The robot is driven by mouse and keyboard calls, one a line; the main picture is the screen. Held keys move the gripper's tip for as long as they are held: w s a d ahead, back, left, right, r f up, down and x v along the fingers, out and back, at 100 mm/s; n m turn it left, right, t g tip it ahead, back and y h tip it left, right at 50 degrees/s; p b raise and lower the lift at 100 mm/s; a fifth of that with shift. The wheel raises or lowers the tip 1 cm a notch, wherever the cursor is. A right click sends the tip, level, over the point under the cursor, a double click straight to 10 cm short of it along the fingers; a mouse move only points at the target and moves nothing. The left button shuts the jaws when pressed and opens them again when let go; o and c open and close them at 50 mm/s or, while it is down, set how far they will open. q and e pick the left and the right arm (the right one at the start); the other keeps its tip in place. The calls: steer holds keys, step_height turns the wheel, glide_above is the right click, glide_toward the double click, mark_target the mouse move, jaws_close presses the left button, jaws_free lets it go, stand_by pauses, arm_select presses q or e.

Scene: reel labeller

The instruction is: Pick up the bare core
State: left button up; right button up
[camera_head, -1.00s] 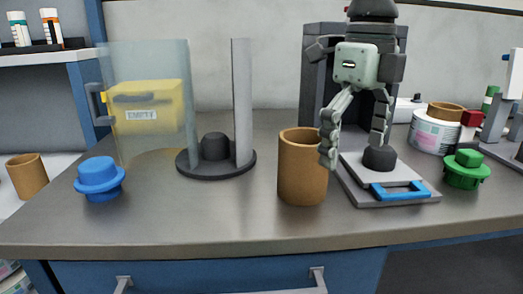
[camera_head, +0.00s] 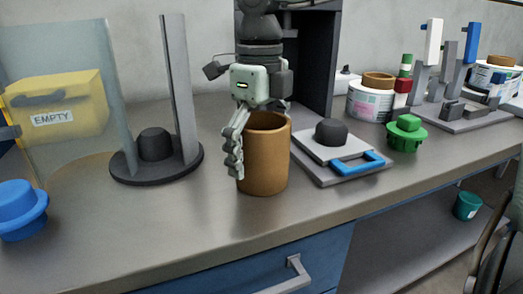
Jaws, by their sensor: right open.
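The bare core (camera_head: 267,165), a brown open-topped cylinder, stands upright on the grey bench left of the square plate. My right gripper (camera_head: 258,140) points down over it, open. One finger hangs along the core's left side, close to its wall. The other finger drops at the far right of the rim and its tip is hidden by the core. I cannot tell whether either finger touches it. My left gripper is not in view.
A square plate (camera_head: 353,172) with a black knob and blue handle stands close right. A round dark base (camera_head: 185,165) with an upright post is left. A blue button (camera_head: 20,208), green button (camera_head: 406,133) and labelled reel (camera_head: 369,104) also stand on the bench. The bench front is clear.

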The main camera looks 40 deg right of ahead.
steer(key=shift+f, duration=0.8)
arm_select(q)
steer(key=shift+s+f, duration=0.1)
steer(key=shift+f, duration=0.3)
arm_select(e)
steer(key=shift+c, duration=0.6)
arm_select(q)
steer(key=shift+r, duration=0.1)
arm_select(e)
steer(key=c, duration=0.9)
steer(key=shift+o, duration=0.2)
steer(key=shift+s, duration=0.1)
